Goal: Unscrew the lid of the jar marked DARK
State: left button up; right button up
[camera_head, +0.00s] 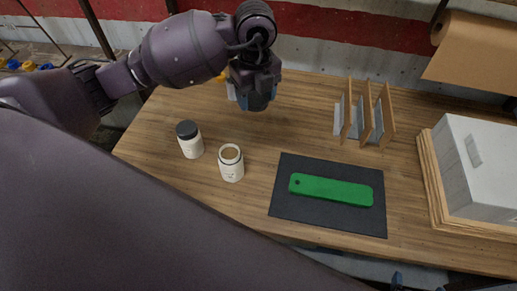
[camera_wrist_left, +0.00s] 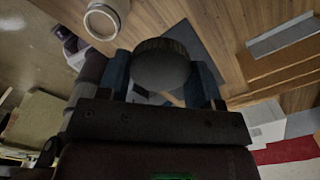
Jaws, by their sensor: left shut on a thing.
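Two cream jars stand upright on the wooden table (camera_head: 150,130). One jar (camera_head: 192,147) has a dark lid (camera_head: 186,129) on it. The other jar (camera_head: 231,168), to its right, is open on top with brown contents; an open jar (camera_wrist_left: 103,20) also shows in the left wrist view. Their labels are too small to read. My left gripper (camera_head: 258,100) is above the table behind the jars. In the left wrist view its blue fingers (camera_wrist_left: 162,82) are shut on a dark round ribbed lid (camera_wrist_left: 162,62). Small dark blue parts at the bottom edge may be my right gripper.
A green bar (camera_head: 330,190) lies on a dark mat (camera_head: 290,212) right of the jars. A wooden rack with upright dividers (camera_head: 367,115) stands behind it. A grey box (camera_head: 480,170) in a wooden tray is at the right. The front left of the table is hidden by my arm.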

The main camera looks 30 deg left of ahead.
pick_arm(q)
send_over(257, 153)
notch_tip(257, 153, down, 15)
jog(key=shift+s+a+r, duration=0.1)
jog(key=shift+r, duration=0.1)
jog(key=shift+f, duration=2.65)
jog(key=o, duration=1)
jog(key=shift+f, duration=0.1)
